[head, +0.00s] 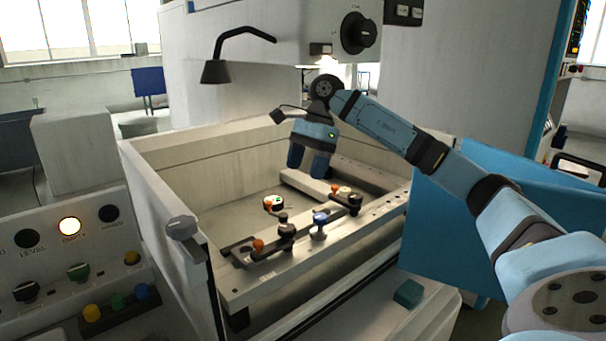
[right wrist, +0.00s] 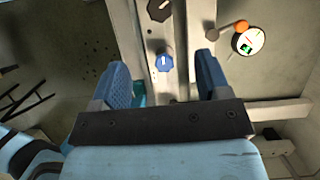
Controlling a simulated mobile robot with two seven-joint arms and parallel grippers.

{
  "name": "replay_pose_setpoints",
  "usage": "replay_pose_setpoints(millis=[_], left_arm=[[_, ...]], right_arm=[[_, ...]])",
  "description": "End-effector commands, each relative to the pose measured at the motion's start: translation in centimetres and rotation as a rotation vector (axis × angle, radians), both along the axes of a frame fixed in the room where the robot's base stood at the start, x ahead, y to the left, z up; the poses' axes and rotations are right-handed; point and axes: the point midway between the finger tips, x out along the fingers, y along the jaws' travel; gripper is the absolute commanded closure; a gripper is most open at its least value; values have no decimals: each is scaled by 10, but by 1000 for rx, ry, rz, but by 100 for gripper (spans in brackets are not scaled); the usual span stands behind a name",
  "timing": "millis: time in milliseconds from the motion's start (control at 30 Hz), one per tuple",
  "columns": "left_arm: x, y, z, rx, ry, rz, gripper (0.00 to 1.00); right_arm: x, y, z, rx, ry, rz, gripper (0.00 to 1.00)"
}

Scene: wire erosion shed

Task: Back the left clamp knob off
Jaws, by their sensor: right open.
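The left clamp knob (head: 286,228) is black and stands on the pale front rail (head: 262,286), with an orange-tipped lever (head: 258,245) to its left. My right gripper (head: 307,166) hangs over the tank with its fingers pointing down, well above and behind the left knob. It is open and empty. In the right wrist view its blue fingers (right wrist: 163,78) are spread apart, with a blue knob (right wrist: 164,62) showing between them. A dark knob (right wrist: 160,9) is cut by the top edge there; I cannot tell for certain which knob it is. My left gripper is not in view.
Another black clamp knob (head: 354,203) stands farther right on the rail, past the blue knob (head: 319,220). A round dial gauge (head: 274,202) is behind the rail. The lamp (head: 215,71) hangs over the tank's back left. A teal block (head: 408,293) lies on the front ledge.

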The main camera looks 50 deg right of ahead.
Motion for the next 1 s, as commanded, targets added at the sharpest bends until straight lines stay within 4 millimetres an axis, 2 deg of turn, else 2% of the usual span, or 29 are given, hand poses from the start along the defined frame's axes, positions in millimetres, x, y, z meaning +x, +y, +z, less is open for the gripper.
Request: replay_pose_setpoints(millis=[200,267,400,567,767,1000], left_arm=[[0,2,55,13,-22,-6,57],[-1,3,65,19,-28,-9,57],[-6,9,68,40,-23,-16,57],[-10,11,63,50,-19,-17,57],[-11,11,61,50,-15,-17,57],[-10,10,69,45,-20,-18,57]], right_arm=[[3,30,14,-173,109,-243,30],[3,38,15,-230,129,-338,30],[2,52,15,-324,143,-517,30],[2,57,7,-360,142,-600,30],[1,57,-22,-362,145,-603,30],[1,57,-73,-360,146,-602,30]])
